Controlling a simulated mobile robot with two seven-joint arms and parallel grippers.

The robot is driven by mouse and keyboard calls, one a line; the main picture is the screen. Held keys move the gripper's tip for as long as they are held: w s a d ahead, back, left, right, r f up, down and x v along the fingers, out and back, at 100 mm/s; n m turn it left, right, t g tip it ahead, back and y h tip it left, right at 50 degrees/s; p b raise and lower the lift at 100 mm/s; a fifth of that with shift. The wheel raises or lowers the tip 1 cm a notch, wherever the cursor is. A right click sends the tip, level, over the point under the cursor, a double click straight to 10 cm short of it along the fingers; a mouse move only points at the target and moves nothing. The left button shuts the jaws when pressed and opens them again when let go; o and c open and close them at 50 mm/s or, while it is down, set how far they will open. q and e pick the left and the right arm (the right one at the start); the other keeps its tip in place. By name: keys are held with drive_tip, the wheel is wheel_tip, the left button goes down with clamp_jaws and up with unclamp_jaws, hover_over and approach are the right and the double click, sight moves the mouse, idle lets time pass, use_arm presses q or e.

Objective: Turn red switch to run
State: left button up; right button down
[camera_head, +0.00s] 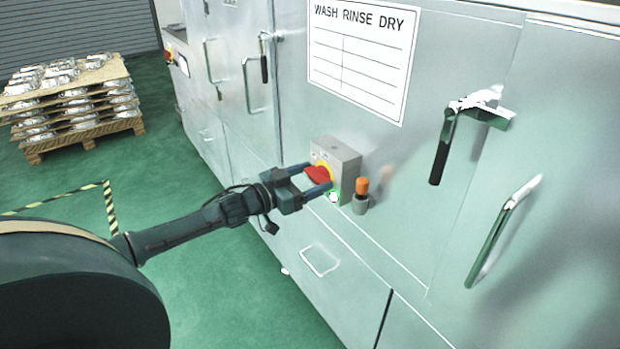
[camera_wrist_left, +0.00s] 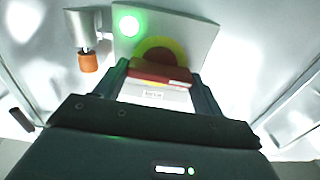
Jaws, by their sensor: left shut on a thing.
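The red switch (camera_head: 318,174) sits on a yellow disc on the front of a grey box (camera_head: 338,160) fixed to the steel machine. My left gripper (camera_head: 312,180) comes in from the left and is shut on the red switch, with a finger on each side of it. In the left wrist view the red switch (camera_wrist_left: 160,72) lies between the two fingers, in front of the yellow disc. A green lamp (camera_wrist_left: 129,26) on the same box is lit. The run marking cannot be read. My right gripper is not in view.
An orange-topped grey fitting (camera_head: 361,190) sticks out beside the box. A black-gripped lever handle (camera_head: 440,150) and a bar handle (camera_head: 500,235) project from the machine on the right. A pallet of castings (camera_head: 72,105) stands at the far left. Green floor is free between.

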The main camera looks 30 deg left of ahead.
use_arm(q)
drive_tip(key=m, duration=0.3)
drive_tip(key=shift+m, duration=0.3)
drive_tip(key=m, duration=0.5)
drive_tip(key=shift+s+d+m, duration=0.1)
drive_tip(key=shift+d+m, duration=0.05)
drive_tip(key=shift+m, duration=0.15)
drive_tip(key=m+b, duration=0.1)
drive_tip(key=m, duration=0.2)
drive_tip(key=shift+f+m, duration=0.1)
drive_tip(key=shift+m, duration=0.2)
drive_tip(key=shift+d+m+b, duration=0.1)
drive_tip(key=shift+m+b, duration=0.4)
drive_tip(key=shift+m, duration=0.7)
drive_tip(key=shift+m+b, duration=0.35)
drive_tip(key=shift+m, duration=0.75)
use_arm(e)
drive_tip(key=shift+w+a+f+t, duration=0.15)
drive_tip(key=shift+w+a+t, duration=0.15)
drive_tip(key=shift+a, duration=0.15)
use_arm(q)
drive_tip(key=o, duration=1)
